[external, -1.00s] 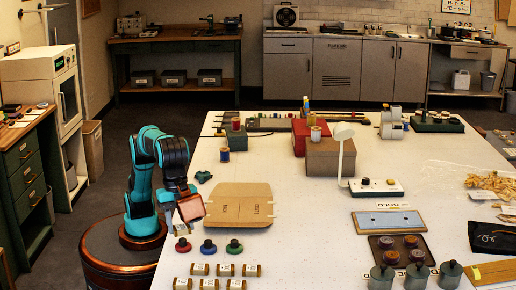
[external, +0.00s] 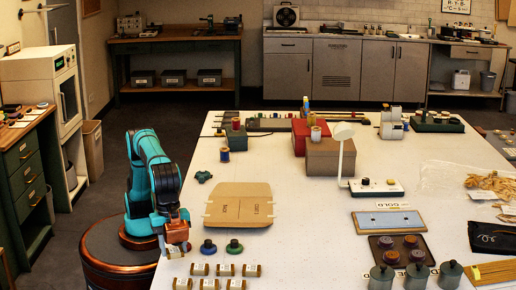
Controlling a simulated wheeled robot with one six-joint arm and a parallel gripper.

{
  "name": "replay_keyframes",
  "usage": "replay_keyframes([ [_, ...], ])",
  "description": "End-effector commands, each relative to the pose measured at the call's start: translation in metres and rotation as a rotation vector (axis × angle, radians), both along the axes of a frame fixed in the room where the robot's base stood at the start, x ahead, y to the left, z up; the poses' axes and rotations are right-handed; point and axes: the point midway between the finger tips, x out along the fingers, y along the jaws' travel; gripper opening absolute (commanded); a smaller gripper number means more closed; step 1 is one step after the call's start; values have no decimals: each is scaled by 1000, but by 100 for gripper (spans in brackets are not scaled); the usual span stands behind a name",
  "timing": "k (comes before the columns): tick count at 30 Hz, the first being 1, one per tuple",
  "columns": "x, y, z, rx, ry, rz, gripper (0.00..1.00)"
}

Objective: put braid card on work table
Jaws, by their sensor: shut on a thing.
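My gripper (external: 174,237) is low at the left edge of the white work table (external: 310,222), in front of my turquoise and dark arm. It is shut on the braid card (external: 176,231), which shows as a small brownish block with a pale part beside it. The fingers and the card overlap in this view, so the card's full shape is hidden. Whether the card touches the tabletop I cannot tell.
Several small tan rolls (external: 223,270) lie in front. A brown cardboard piece (external: 239,205) lies behind them. Bare tabletop shows right of the cardboard.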

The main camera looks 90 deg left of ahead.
Motion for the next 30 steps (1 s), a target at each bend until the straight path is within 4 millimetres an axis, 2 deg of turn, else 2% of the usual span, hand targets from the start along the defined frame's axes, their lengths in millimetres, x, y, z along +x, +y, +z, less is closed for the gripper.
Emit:
replay_keyframes([
  [9, 0, 1, -34, 1, 0, 0, 25],
  [20, 0, 0, -37, 0, 0, 0, 25],
  [21, 0, 0, -37, -1, 0, 0, 52],
  [23, 0, 0, -37, -1, 0, 0, 64],
  [24, 0, 0, -37, -1, 0, 0, 68],
  [30, 0, 0, -37, 0, 0, 0, 68],
])
